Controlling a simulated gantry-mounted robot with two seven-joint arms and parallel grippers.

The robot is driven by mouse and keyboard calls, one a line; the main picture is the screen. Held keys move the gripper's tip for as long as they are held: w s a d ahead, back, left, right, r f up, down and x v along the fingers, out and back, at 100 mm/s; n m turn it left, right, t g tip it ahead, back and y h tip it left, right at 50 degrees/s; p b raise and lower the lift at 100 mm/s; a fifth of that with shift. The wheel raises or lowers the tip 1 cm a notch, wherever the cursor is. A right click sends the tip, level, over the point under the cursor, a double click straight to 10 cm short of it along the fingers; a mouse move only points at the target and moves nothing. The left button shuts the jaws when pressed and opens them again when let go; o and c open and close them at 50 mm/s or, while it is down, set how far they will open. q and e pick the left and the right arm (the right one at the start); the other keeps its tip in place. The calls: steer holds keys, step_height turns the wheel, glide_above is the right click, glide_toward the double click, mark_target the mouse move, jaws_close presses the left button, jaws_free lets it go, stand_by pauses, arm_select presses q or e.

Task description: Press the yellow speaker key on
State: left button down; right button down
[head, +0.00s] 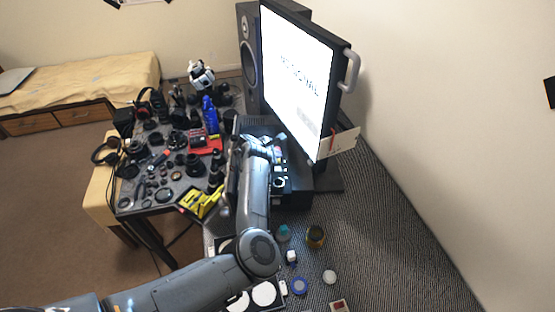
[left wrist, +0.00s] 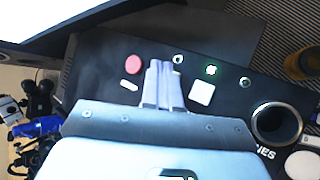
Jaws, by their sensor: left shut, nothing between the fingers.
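The black control box (head: 292,200) stands in front of the monitor, with small coloured keys on its top. In the left wrist view its dark panel (left wrist: 225,105) bears a red round button (left wrist: 133,64), a white square key (left wrist: 202,92), a small white bar (left wrist: 129,85) and a green-lit socket (left wrist: 211,70). I cannot make out a yellow key; my fingers hide part of the panel. My left gripper (head: 275,143) is over the box; its fingertips (left wrist: 163,68) are shut and empty, between the red button and the white key. I cannot tell whether they touch the panel. My right gripper is not in view.
The lit monitor (head: 300,75) stands close behind the box, beside a tall black speaker (head: 245,30). A round black ring (left wrist: 277,124) stands on the panel's right. A cluttered table (head: 150,208) lies left.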

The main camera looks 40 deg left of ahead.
arm_select(q)
steer(key=shift+f, duration=0.25)
stand_by(0.4)
steer(key=shift+f+b, duration=0.25)
steer(key=shift+b, duration=0.1)
steer(key=shift+r, duration=0.2)
steer(key=shift+r+p, duration=0.3)
steer(key=shift+p, duration=0.2)
steer(key=shift+r, duration=0.1)
step_height(320, 180, up, 6)
steer(key=p, duration=0.5)
stand_by(0.5)
